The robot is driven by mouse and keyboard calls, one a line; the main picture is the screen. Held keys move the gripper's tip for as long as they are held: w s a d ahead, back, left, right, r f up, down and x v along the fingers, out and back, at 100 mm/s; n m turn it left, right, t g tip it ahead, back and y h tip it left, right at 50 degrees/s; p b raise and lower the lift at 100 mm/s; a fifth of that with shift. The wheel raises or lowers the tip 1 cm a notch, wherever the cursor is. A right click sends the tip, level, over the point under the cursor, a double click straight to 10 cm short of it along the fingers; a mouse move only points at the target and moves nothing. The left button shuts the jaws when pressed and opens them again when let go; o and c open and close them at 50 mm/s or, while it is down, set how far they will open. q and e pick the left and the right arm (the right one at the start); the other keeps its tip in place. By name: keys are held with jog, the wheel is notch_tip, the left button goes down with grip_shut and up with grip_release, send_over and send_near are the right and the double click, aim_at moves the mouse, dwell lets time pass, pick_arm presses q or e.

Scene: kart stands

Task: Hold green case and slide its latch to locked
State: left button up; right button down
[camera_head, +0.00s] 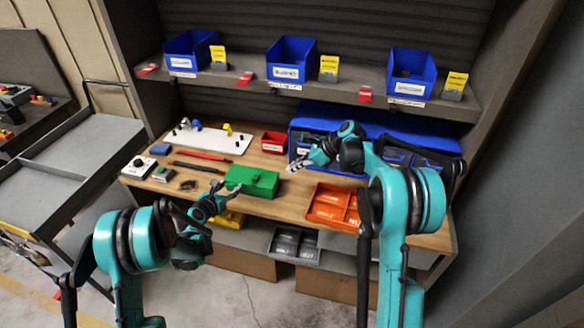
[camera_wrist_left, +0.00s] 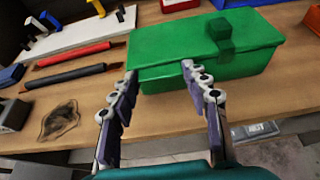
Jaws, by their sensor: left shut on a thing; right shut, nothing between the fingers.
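An orange tray (camera_head: 333,207) stands to the right and a red bin (camera_head: 273,143) behind. Red and dark rods (camera_wrist_left: 75,54), a white fixture board (camera_head: 208,138) and small parts lie to the left. Blue bins (camera_head: 292,58) line the shelf above.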

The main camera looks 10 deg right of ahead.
pick_arm(q)
jog(key=o, duration=1.5)
jog(key=shift+a, duration=0.1)
